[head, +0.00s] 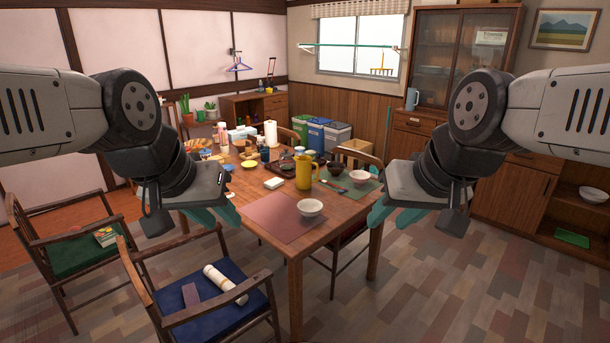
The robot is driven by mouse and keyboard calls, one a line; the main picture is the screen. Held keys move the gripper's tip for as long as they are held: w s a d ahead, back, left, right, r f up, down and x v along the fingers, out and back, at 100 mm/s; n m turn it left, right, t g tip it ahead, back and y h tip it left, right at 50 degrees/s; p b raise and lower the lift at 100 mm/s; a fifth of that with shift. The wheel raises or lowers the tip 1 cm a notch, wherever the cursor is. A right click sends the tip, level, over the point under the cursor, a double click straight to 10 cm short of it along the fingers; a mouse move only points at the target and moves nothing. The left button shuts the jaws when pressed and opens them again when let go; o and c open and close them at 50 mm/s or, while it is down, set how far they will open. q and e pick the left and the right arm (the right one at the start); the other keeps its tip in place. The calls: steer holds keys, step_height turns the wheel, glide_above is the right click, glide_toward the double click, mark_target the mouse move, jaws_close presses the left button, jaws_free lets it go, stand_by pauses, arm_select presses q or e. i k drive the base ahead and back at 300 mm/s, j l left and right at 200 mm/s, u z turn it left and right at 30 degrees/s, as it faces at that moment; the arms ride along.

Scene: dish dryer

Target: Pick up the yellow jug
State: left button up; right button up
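The yellow jug (304,173) stands upright on the wooden dining table (262,235), behind a white bowl and near the table's middle. Its handle shows on its right side. My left gripper (219,217), with teal fingers, is in the air at the left, nearer to me than the jug and well apart from it. My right gripper (391,216) is likewise in the air at the right, clear of the jug. Both look open, with their fingers apart and nothing between them.
A white bowl (310,208) sits on a pink placemat (276,219) in front of the jug. Another bowl (360,177) and a dark bowl (336,167) are to its right. Several small items crowd the table's far left. Chairs (208,299) stand around the table.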

mark_target(304, 163)
steer(key=u, duration=0.85)
steer(key=i+l+u, duration=0.15)
steer(key=l+u, duration=0.25)
steer(key=i+l+u, duration=0.1)
steer(key=l+u, duration=0.3)
steer(key=l, duration=0.15)
steer(key=l+u, duration=0.35)
steer(key=l, duration=0.2)
steer(key=l+u, duration=0.1)
steer(key=l, duration=0.7)
steer(key=l+u, duration=0.1)
steer(key=l, duration=0.7)
steer(key=k+l, duration=0.1)
steer(key=l, duration=0.65)
steer(key=k+l+u, duration=0.15)
steer(key=l, duration=0.65)
steer(key=i, duration=0.05)
